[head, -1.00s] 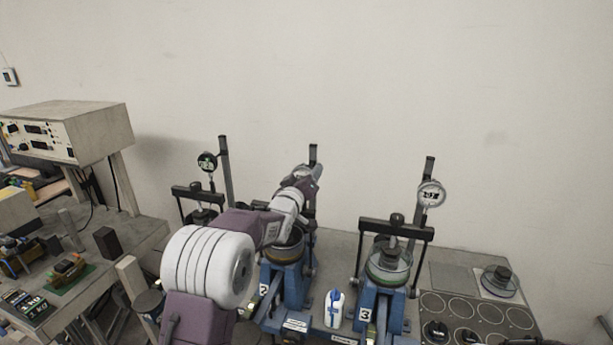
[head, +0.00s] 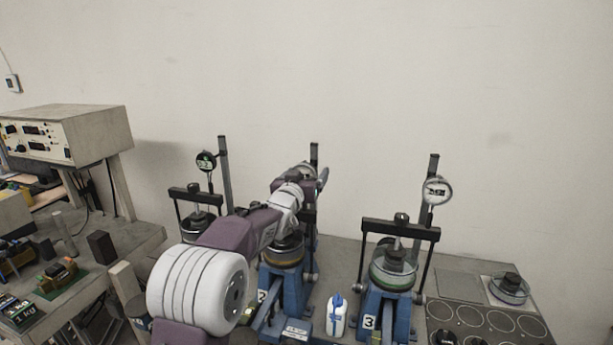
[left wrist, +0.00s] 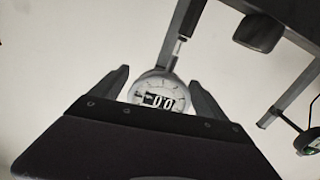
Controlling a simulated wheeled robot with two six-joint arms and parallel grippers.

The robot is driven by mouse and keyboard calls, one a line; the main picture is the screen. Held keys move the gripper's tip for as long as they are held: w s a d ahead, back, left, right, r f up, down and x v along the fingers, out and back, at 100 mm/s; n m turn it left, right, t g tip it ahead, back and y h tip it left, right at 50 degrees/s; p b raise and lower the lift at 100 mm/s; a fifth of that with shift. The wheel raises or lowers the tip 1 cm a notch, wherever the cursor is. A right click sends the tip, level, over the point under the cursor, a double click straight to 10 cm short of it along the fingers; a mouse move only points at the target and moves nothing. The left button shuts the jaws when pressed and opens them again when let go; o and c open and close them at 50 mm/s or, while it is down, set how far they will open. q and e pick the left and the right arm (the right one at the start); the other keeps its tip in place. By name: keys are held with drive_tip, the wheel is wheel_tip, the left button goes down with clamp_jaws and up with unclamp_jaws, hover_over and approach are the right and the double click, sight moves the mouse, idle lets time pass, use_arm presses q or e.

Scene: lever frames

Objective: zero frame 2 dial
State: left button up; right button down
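Frame 2 (head: 293,290) is the blue lever frame with a "2" label, in the middle of the row. My left arm reaches across it, and my left gripper (head: 312,172) is up by its post (head: 314,150). The dial is hidden behind the gripper in the head view. In the left wrist view the round dial (left wrist: 150,84) sits between the two dark fingers of my left gripper (left wrist: 160,80). The fingers are spread, one to each side, and seem clear of it. Its small display seems to show zeros; the lower face is hidden. My right gripper is not in view.
Another frame with a dial (head: 205,161) stands to the left, and frame 3 (head: 385,310) with its dial (head: 437,190) to the right. A white and blue bottle (head: 336,315) stands between frames 2 and 3. A control box (head: 70,135) is at far left.

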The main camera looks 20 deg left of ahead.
use_arm(q)
drive_tip(key=shift+s, duration=0.25)
drive_tip(key=s+b, duration=0.3)
drive_tip(key=s, duration=0.5)
drive_tip(key=shift+s+a+b, duration=0.15)
drive_tip(key=shift+s+b, duration=0.1)
drive_tip(key=shift+b, duration=0.15)
